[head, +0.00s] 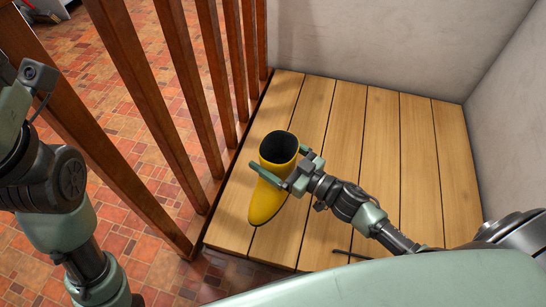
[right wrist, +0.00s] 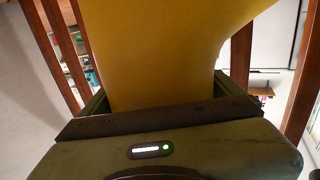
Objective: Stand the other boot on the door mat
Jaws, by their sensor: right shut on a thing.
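A yellow boot (head: 267,197) with a dark open top shows in the head view over the wooden slatted platform. Its opening faces up and its toe points toward the lower left of the picture. My right gripper (head: 279,160) is shut on the boot's shaft, one finger on each side. The boot fills the upper middle of the right wrist view (right wrist: 160,55), between the fingers. I cannot tell whether its sole touches the slats. My left arm stands at the left edge, with its fingers out of view. No door mat or second boot is visible.
The slatted platform (head: 385,150) is mostly bare right of the boot. Wooden railing posts (head: 172,90) stand close along its left side. Pale walls (head: 370,45) close it off at the back and right. Red tiled floor (head: 125,165) lies beyond the railing.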

